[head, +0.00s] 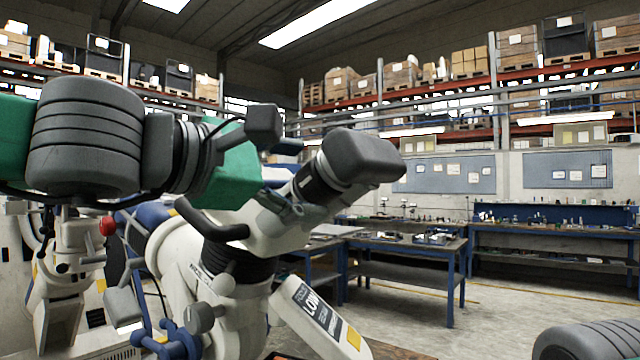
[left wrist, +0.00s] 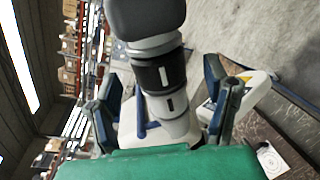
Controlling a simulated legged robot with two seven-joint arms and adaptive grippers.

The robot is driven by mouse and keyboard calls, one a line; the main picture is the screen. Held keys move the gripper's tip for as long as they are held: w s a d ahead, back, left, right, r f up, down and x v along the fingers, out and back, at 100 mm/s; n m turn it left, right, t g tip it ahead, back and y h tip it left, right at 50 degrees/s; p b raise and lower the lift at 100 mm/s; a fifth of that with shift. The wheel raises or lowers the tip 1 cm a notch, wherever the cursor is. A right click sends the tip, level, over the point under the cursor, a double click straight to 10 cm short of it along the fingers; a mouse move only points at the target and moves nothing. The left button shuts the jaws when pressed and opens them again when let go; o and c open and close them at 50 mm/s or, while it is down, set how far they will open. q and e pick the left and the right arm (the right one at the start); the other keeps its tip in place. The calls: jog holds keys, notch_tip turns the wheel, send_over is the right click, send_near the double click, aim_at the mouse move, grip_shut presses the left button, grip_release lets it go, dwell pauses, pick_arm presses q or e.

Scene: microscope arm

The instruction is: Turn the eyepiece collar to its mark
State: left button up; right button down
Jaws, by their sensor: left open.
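The microscope's (head: 205,265) eyepiece has a large dark grey eyecup (head: 362,155) and tilts up to the right. A black collar (head: 318,185) sits below the eyecup. In the left wrist view the collar (left wrist: 160,74) carries a white mark, and the pale tube below it has a dark mark (left wrist: 170,104). The two look roughly in line; I cannot tell if they match exactly. My left gripper (head: 281,176) is open, left of the eyepiece. In the left wrist view its fingers (left wrist: 162,103) stand either side of the tube, with visible gaps. My right gripper is out of view.
Dark microscope knobs and a lever sit below my left gripper. Another pale microscope (head: 70,260) stands at the left. Workbenches (head: 405,250) stand behind, with shelves of boxes (head: 470,62) above. The floor right of the microscope is open.

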pick_arm(q)
jog(key=f+v, duration=0.1)
jog(key=v, duration=0.7)
jog(key=shift+a+r, duration=0.2)
jog(key=shift+r, duration=0.25)
jog(key=shift+d, duration=0.1)
